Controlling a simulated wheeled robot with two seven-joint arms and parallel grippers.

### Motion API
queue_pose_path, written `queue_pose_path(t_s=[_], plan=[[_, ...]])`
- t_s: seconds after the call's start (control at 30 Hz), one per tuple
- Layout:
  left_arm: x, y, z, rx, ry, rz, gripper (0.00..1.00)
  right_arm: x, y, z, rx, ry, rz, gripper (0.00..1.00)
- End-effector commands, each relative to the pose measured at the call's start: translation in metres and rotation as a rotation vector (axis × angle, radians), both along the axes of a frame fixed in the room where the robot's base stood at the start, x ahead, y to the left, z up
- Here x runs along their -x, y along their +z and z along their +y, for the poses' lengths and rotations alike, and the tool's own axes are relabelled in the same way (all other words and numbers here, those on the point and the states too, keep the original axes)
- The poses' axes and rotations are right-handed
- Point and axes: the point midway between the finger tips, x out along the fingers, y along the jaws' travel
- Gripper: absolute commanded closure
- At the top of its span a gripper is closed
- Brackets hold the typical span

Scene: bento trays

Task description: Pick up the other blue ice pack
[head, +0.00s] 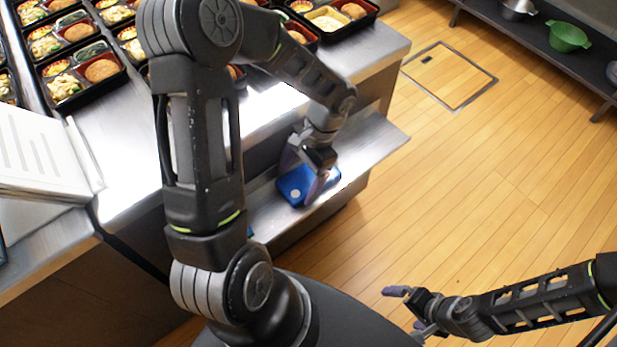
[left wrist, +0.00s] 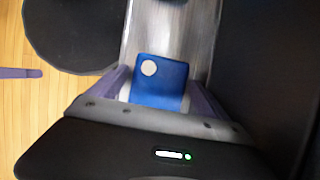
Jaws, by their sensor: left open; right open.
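A blue ice pack (head: 293,187) with a pale round spot lies on the low metal shelf below the counter. My left gripper (head: 308,178) is over it with open fingers. In the left wrist view the ice pack (left wrist: 160,82) sits between the two fingers of the left gripper (left wrist: 160,95), which stand on either side of it. I cannot tell whether the fingers touch it. A small bit of blue-green (head: 250,231) shows at the shelf's near end, mostly hidden by my left arm. My right gripper (head: 408,308) is open and empty above the floor at the lower right.
The metal shelf (head: 375,140) juts out under the counter (head: 375,50). Several bento trays (head: 85,75) with food stand on the counter. A white slotted box (head: 40,150) is at the left. A dark rack with a green colander (head: 568,37) is at the upper right. The wooden floor is clear.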

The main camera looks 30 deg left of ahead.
Motion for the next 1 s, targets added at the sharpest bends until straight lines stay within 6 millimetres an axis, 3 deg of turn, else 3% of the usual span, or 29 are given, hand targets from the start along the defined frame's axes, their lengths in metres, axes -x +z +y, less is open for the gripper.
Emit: queue_pose_path(t_s=[0.17,0.73,1.0], plan=[[0.0052,-0.0135,0.0018,0.000,0.000,0.001,0.12,-0.0001,-0.0002,0.0000,0.000,0.000,0.000,0.01],[0.0046,-0.0134,0.0018,0.000,0.001,0.000,0.12,-0.0001,-0.0003,0.0000,0.000,0.000,0.000,0.01],[0.0046,-0.0134,0.0018,0.000,0.001,0.000,0.33,-0.0001,-0.0003,0.0000,0.000,0.000,0.000,0.01]])
